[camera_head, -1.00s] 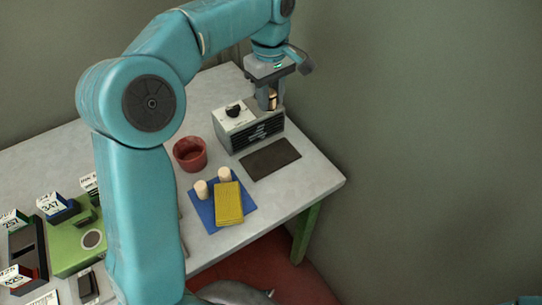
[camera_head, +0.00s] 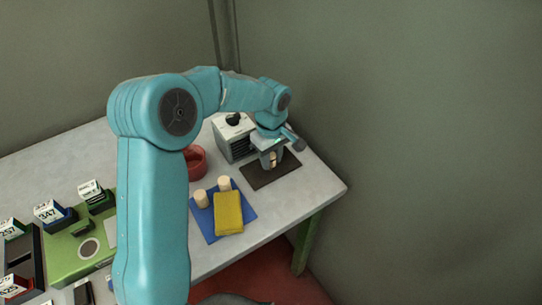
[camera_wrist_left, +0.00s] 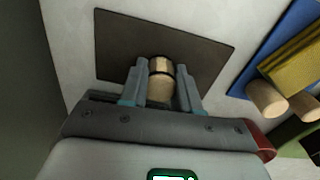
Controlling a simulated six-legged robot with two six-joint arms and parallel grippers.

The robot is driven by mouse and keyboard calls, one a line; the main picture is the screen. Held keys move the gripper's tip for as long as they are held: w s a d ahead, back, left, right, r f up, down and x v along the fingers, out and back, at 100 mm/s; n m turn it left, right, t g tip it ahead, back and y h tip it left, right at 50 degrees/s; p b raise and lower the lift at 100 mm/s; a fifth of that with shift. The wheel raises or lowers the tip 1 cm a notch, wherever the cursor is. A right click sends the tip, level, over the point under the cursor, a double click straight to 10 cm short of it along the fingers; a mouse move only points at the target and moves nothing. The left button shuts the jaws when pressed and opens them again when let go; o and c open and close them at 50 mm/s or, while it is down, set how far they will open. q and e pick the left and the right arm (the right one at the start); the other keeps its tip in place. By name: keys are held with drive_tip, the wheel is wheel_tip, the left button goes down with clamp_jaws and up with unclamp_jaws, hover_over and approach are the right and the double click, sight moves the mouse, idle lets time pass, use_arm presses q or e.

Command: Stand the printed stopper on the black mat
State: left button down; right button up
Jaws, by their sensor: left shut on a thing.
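My left gripper (camera_head: 270,160) is shut on a pale cork stopper with a dark band, the printed stopper (camera_head: 273,160). The stopper also shows between the two fingers in the left wrist view (camera_wrist_left: 160,80). The black mat (camera_head: 262,179) lies on the table beneath the gripper; it also shows in the left wrist view (camera_wrist_left: 120,45). The stopper is over the mat; I cannot tell whether its lower end touches it. My right gripper is not in view.
A blue mat (camera_head: 243,203) holds two plain stoppers (camera_head: 202,199) (camera_head: 225,184) and a folded yellow cloth (camera_head: 229,214). A red pot (camera_head: 195,161) and a grey box (camera_head: 233,137) with a black knob stand behind. Numbered blocks (camera_head: 48,212) and a green board (camera_head: 75,243) are at the left.

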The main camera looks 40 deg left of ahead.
use_arm(q)
drive_tip(key=shift+s, duration=0.1)
drive_tip(key=shift+f, duration=0.1)
drive_tip(key=c, duration=0.8)
unclamp_jaws()
drive_tip(key=shift+r, duration=0.35)
wheel_tip(320, 180, up, 12)
drive_tip(key=shift+f, duration=0.15)
